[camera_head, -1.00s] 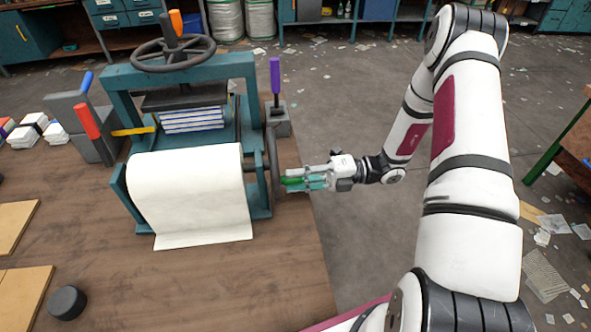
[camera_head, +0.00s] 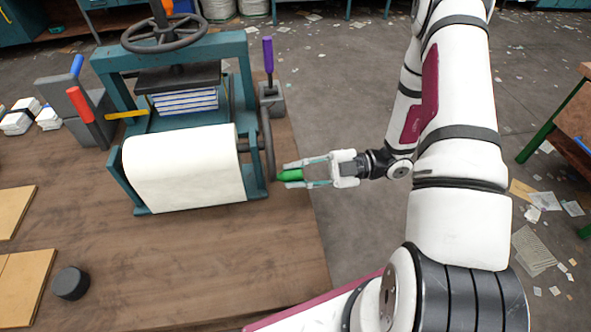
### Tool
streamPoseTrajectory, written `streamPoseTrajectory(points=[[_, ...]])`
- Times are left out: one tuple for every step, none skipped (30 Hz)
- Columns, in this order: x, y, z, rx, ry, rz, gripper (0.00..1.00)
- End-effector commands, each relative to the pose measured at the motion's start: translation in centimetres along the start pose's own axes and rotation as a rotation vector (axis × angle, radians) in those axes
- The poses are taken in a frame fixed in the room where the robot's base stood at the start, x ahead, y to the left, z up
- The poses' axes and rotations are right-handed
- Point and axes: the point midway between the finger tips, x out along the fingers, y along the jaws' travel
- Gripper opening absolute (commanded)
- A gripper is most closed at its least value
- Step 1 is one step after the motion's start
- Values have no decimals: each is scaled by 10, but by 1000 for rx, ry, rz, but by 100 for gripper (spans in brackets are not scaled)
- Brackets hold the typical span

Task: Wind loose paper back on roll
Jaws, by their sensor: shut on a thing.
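The paper roll (camera_head: 185,165) sits in a teal stand (camera_head: 126,181) at the front of the press. Its white sheet hangs down the front and ends near the stand's lower bar. A dark crank wheel (camera_head: 268,143) stands on the roll's right side. A green handle (camera_head: 290,175) shows by the wheel's lower right. My gripper (camera_head: 293,174) reaches in from the right, with its fingers shut on the green handle. The handle's join to the wheel is hard to make out.
A teal press (camera_head: 172,75) with a handwheel stands behind the roll. A purple-handled lever (camera_head: 268,58) is behind the crank. Red and blue levers (camera_head: 78,100) stand left. A black puck (camera_head: 70,283) and tan boards (camera_head: 22,280) lie front left. The table's right edge is under my gripper.

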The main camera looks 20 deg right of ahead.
Motion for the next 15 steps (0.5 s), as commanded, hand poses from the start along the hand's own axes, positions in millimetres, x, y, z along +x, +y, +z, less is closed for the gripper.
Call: streamPoseTrajectory(points=[[-1,-3,-2,35,-5,-7,0],[-1,-3,-4,55,-5,-6,0],[-1,-3,-6,78,-5,-6,0],[-1,-4,-7,95,-5,-6,0],[-1,-4,-8,110,-5,-6,0],[-1,-4,-10,129,-5,-6,0],[-1,-4,-10,141,-5,-6,0],[-1,-4,-11,154,-5,-6,0],[-1,-4,-12,167,-5,-6,0],[-1,-4,-13,176,-5,-7,0],[-1,-4,-14,185,-5,-7,0],[-1,-4,-14,194,-4,-7,0],[-1,-4,-15,199,-4,-7,0],[-1,-4,-15,204,-4,-7,0],[-1,-4,-15,210,-4,-7,0]])
